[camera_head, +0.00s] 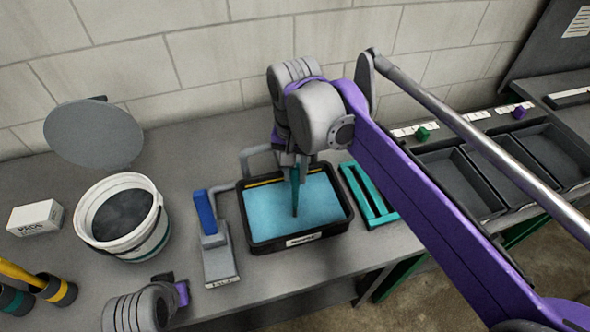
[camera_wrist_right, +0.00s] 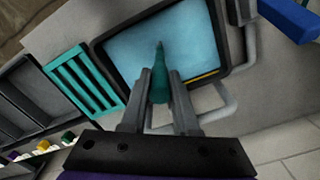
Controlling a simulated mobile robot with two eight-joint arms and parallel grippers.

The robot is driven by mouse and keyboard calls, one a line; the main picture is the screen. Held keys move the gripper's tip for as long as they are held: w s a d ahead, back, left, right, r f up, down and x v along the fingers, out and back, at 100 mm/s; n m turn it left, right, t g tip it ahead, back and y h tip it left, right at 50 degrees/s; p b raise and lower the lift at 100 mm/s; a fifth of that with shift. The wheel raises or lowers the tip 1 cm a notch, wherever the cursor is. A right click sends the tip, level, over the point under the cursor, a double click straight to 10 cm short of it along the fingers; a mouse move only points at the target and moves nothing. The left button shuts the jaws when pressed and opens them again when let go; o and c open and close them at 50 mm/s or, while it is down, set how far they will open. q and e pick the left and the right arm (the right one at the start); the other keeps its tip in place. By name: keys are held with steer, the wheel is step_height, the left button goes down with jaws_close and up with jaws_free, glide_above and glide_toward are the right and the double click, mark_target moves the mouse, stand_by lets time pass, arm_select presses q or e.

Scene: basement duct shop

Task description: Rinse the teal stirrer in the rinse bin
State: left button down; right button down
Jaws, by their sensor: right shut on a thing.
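The teal stirrer (camera_head: 295,190) is held upright in my right gripper (camera_head: 293,172), and its lower end points down over the blue water of the rinse bin (camera_head: 245,222). I cannot tell for certain how deep its tip is in the water. In the right wrist view, the two fingers of my right gripper (camera_wrist_right: 158,92) are closed around the teal stirrer (camera_wrist_right: 159,68), with the rinse bin (camera_wrist_right: 122,82) behind it. The bin is black-rimmed with a label on its front. My left gripper (camera_head: 180,290) is at the lower left, mostly hidden, its fingers not clear.
A teal slotted rack (camera_head: 368,196) stands right of the bin. Black trays (camera_head: 461,186) line the right. A white box (camera_head: 35,218) sits far left.

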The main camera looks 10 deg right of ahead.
arm_select(q)
steer(key=shift+s+f, duration=0.15)
steer(key=shift+f, duration=0.15)
arm_select(e)
steer(key=shift+f, duration=0.6)
stand_by(1.3)
arm_select(q)
steer(key=shift+r, duration=0.1)
arm_select(e)
steer(key=shift+r, duration=0.15)
